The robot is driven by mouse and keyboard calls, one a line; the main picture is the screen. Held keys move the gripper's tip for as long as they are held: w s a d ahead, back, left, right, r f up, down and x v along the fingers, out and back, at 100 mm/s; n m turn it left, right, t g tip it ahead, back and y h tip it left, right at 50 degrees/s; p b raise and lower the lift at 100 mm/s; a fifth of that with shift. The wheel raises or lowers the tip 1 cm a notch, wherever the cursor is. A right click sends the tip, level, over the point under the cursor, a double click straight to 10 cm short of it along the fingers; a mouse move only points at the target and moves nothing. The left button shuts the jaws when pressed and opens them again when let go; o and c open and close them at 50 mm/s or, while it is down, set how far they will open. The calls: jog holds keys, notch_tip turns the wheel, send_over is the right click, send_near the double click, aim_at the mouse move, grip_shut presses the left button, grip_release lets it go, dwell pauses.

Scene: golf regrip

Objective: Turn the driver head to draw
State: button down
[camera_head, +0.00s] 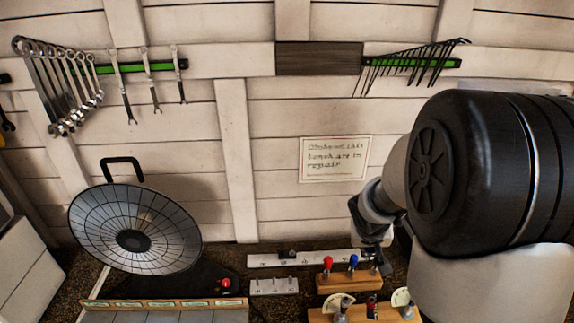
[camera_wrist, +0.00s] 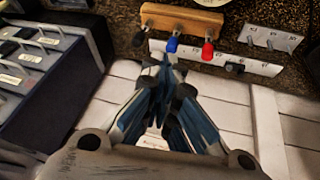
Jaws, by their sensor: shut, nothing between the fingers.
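My gripper (camera_wrist: 166,75) is shut and empty. Its fingertips point toward a wooden block with black, blue and red handles; I cannot tell the gap. In the head view my gripper (camera_head: 376,246) is partly hidden by my arm, just right of that block (camera_head: 349,281). The red handle (camera_head: 328,264) and blue handle (camera_head: 353,262) stand upright. A second wooden block (camera_head: 365,316) in front carries small metal pieces with cream fan-shaped dials (camera_head: 401,297). I cannot make out which piece is the driver head, nor read the dials.
A white marked strip (camera_head: 300,259) with a black piece and a small pegged block (camera_head: 274,287) lie behind and left. A round dark dish (camera_head: 135,229) stands left. A dark case with labelled slots (camera_wrist: 50,62) is in the wrist view. Wrenches (camera_head: 150,80) hang on the wall.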

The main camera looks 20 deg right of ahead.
jog(key=d+f+y, duration=0.1)
jog(key=d+f, duration=0.1)
jog(key=f, duration=0.6)
jog(key=d+f+m+y+b, duration=0.1)
jog(key=d+f, duration=0.2)
jog(key=f, duration=0.6)
jog(key=shift+s+d+b, duration=0.25)
jog(key=shift+b, duration=0.05)
jog(key=shift+s, duration=0.1)
